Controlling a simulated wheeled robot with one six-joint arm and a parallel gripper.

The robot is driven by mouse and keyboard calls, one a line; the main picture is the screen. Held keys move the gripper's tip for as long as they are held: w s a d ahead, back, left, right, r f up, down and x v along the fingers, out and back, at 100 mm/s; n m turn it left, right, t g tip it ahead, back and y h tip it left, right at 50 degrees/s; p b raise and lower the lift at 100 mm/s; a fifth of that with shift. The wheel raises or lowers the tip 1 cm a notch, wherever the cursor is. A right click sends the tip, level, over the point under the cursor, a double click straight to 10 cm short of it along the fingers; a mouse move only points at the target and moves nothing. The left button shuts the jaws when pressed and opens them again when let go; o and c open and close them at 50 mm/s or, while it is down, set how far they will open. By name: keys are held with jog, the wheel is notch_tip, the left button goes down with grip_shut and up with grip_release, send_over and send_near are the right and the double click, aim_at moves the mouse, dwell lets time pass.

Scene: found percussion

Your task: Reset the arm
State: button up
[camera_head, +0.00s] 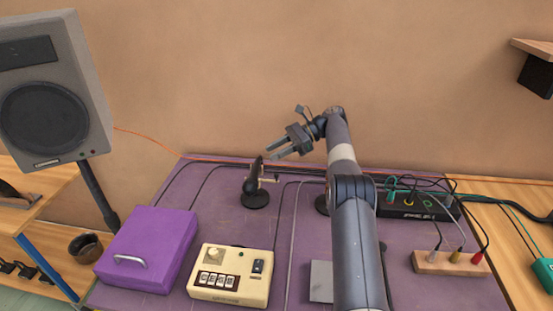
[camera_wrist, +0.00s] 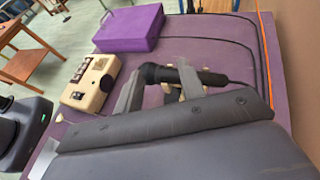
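My gripper (camera_head: 275,151) is raised above the purple table (camera_head: 225,222), near its back edge. Its two fingers are apart, with nothing visible held between them. The wrist view also shows the gripper (camera_wrist: 160,76) with spread fingers. A black microphone (camera_head: 255,180) on a round base stands below and to the left of the gripper in the head view. In the wrist view the microphone (camera_wrist: 178,74) appears beyond the fingertips; whether it touches them is hard to tell there, but the head view suggests a gap. My arm reaches up from the bottom right.
A purple box (camera_head: 150,250) and a cream button box (camera_head: 231,274) sit at the table's left front. A black cabled unit (camera_head: 415,205) and a wooden jack block (camera_head: 450,263) are at right. A speaker (camera_head: 55,90) stands left. A wall is behind.

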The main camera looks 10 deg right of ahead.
aim_at(276, 174)
jog(key=shift+r, duration=0.1)
notch_tip(276, 174, down, 10)
jog(key=shift+r, duration=0.25)
jog(key=shift+f, duration=0.3)
dwell(0.6)
